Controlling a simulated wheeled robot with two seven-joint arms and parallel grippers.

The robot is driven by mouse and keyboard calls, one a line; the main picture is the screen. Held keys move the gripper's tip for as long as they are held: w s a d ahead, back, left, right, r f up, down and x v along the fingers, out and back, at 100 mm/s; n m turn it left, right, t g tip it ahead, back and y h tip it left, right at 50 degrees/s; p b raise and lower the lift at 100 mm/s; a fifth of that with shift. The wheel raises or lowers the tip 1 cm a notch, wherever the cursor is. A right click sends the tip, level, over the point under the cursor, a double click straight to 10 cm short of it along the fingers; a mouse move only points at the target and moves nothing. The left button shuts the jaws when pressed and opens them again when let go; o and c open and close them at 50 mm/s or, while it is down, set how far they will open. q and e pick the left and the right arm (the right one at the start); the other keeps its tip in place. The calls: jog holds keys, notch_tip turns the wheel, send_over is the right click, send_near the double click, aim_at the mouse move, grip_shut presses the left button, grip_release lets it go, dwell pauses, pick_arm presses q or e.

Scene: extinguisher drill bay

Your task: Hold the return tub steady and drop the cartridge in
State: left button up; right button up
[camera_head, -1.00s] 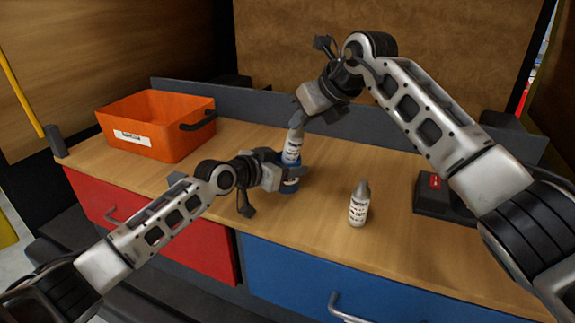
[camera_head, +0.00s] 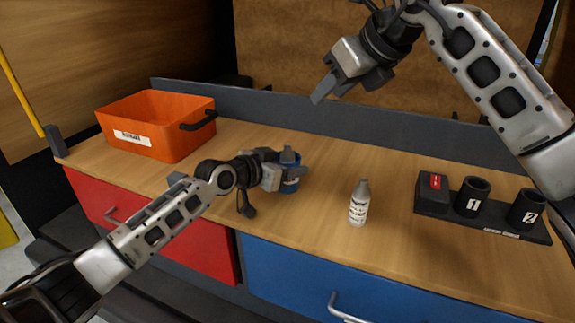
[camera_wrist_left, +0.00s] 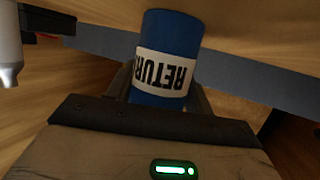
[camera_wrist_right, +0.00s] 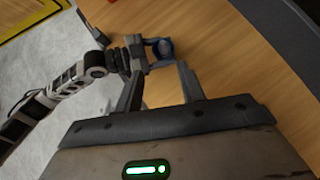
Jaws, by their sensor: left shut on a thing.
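The blue return tub (camera_head: 291,186) stands on the wooden counter, and its RETURN label shows in the left wrist view (camera_wrist_left: 168,72). My left gripper (camera_head: 284,171) is shut on the tub. A second white cartridge (camera_head: 358,205) with a grey top stands upright on the counter, right of the tub. My right gripper (camera_head: 332,90) is raised above and to the right of the tub. Its fingers are apart and empty in the right wrist view (camera_wrist_right: 160,92).
An orange bin (camera_head: 160,125) stands at the back left of the counter. A dark rack (camera_head: 485,225) with holders marked 1 and 2 lies at the right. A grey ledge (camera_head: 400,137) runs along the back. The counter between the second cartridge and rack is clear.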

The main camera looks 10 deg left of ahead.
jog(key=shift+v, duration=0.9)
pick_arm(q)
jog(key=o, duration=1.1)
jog(key=shift+o, duration=0.2)
